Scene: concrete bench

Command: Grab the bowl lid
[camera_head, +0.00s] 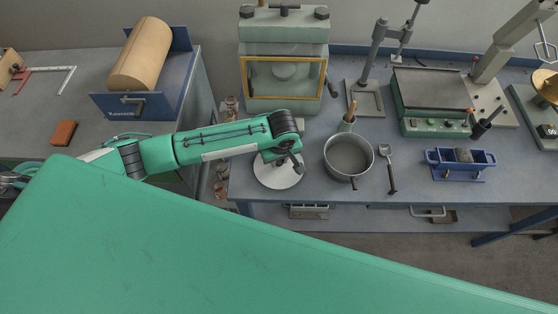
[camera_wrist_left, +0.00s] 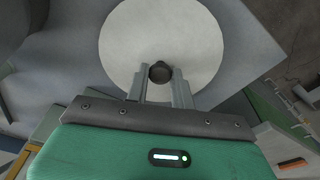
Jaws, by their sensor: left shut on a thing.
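The bowl lid (camera_head: 268,179) is a pale round disc with a dark knob, at the left end of the blue-grey bench in the head view. It also shows in the left wrist view (camera_wrist_left: 190,40), with its knob (camera_wrist_left: 160,72) between the fingers. My left gripper (camera_head: 284,162) is over the lid, and in the wrist view its two fingers (camera_wrist_left: 158,88) are shut on the knob. I cannot tell whether the lid touches the bench. The metal bowl (camera_head: 348,154) stands open just right of the lid. My right gripper is not in view.
A press with a yellow frame (camera_head: 283,76) stands behind the lid. A scoop (camera_head: 389,168) lies right of the bowl, and a blue mould (camera_head: 460,174) is farther right. Glass jars (camera_head: 221,188) show below, left of the bench edge. A gap separates the left table (camera_head: 80,104).

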